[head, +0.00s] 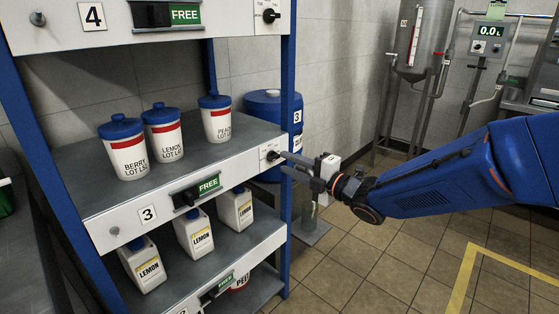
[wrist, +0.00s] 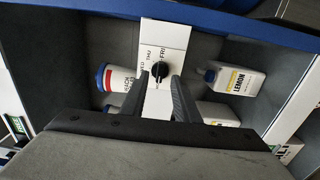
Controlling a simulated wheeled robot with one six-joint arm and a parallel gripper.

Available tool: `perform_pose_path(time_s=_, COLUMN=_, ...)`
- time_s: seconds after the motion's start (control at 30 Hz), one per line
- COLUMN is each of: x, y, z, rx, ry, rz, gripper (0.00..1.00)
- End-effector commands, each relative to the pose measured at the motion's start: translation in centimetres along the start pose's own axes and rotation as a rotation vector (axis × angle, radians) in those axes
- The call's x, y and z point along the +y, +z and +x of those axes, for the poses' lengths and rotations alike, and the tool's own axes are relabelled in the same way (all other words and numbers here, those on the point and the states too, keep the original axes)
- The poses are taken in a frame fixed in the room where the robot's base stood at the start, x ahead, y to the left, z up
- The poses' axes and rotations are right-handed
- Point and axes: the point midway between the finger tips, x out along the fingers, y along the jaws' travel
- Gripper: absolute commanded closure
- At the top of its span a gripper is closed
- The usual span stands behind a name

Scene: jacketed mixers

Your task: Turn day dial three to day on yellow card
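Day dial three (head: 271,155) is a small black knob on a white plate at the right end of the shelf front marked 3. It also shows in the wrist view (wrist: 159,71), with day letters around it; MON-like small print is hard to read, but "THU" and "FRI" seem to show. My gripper (head: 284,163) reaches in from the right, its fingers pointing at this dial. In the wrist view my gripper (wrist: 160,76) is open, with one fingertip on either side of the knob and gaps visible. I see no yellow card in these views.
Berry, lemon and peach tubs (head: 163,130) stand on shelf three. Lemon bottles (head: 195,234) stand below. A black slider with a green FREE sign (head: 208,186) sits left of the dial. A blue drum (head: 262,107) stands behind the rack's blue post (head: 287,70). The tiled floor at right is open.

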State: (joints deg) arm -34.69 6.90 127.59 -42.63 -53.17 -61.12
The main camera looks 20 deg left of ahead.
Motion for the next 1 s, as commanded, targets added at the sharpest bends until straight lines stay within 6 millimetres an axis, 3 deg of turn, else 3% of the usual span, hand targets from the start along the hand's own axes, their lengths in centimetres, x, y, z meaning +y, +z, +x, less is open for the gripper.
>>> perform_pose_path(time_s=0.1, x=0.0, y=-0.1, z=1.9, rx=0.002, ry=0.001, rz=0.000, gripper=0.72)
perform_pose_path(time_s=0.3, x=0.0, y=0.0, z=3.7, rx=0.000, ry=0.000, rz=0.000, gripper=0.72)
perform_pose_path(time_s=0.67, x=0.0, y=0.0, z=4.2, rx=0.000, ry=0.000, rz=0.000, gripper=0.72)
perform_pose_path(time_s=0.7, x=0.0, y=0.0, z=4.2, rx=0.000, ry=0.000, rz=0.000, gripper=0.74)
perform_pose_path(time_s=0.8, x=0.0, y=0.0, z=4.2, rx=0.000, ry=0.000, rz=0.000, gripper=0.98)
perform_pose_path(time_s=1.0, x=0.0, y=0.0, z=4.2, rx=0.000, ry=0.000, rz=0.001, gripper=1.00)
